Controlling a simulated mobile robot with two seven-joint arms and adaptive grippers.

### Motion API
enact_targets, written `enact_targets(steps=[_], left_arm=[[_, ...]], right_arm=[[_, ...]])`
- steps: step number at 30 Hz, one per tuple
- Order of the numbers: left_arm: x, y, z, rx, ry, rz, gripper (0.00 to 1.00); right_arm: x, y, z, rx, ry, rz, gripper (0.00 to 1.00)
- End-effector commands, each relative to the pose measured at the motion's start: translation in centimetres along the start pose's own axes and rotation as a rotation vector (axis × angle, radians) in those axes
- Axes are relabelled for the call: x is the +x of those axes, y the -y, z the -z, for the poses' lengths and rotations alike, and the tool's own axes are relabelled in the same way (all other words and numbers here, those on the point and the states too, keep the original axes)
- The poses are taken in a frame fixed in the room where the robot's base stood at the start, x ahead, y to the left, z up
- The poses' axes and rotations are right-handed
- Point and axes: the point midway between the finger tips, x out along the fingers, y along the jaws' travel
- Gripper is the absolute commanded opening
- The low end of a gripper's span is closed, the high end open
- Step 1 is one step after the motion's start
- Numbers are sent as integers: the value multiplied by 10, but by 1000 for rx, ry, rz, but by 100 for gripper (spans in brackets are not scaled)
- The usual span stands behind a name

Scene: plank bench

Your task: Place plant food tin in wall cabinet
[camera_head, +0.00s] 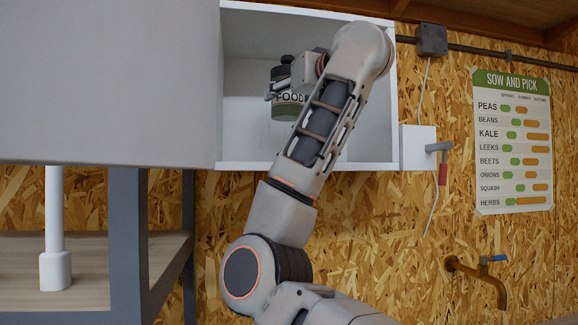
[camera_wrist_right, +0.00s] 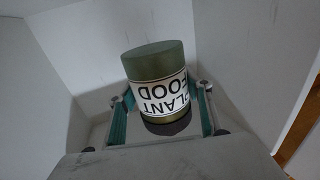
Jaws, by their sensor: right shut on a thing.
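The plant food tin (camera_head: 287,109) is a green-grey cylinder with a dark top and a white label reading "FOOD". My right gripper (camera_head: 284,89) is shut on it and holds it inside the white wall cabinet (camera_head: 345,166). The tin looks upright in the head view; whether its base touches the cabinet floor I cannot tell. In the right wrist view the tin (camera_wrist_right: 158,85) sits between the green finger pads of my right gripper (camera_wrist_right: 162,118), its "PLANT FOOD" label upside down in the picture. My left gripper is not in view.
A large grey panel (camera_head: 105,80) fills the upper left, beside the cabinet opening. A white box (camera_head: 417,147) and a red-handled tool (camera_head: 442,165) are right of the cabinet. A planting chart (camera_head: 512,140) and tap (camera_head: 478,272) are on the wall.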

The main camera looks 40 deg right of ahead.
Motion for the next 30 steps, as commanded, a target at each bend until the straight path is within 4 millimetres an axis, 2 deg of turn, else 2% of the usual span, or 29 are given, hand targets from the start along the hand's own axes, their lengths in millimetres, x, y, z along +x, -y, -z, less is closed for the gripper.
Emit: enact_targets(steps=[4, 10, 17, 24, 30], left_arm=[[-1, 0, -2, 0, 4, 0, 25], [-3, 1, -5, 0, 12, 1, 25], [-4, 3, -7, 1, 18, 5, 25], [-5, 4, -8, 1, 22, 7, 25], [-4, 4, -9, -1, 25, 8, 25]], right_arm=[[0, 1, -8, 1, -4, 1, 11], [0, 1, -42, 1, -3, 1, 11], [0, 1, -62, 0, -3, 2, 11], [0, 1, -92, 0, -3, 1, 11], [-1, 1, -99, 0, -5, 1, 11]])
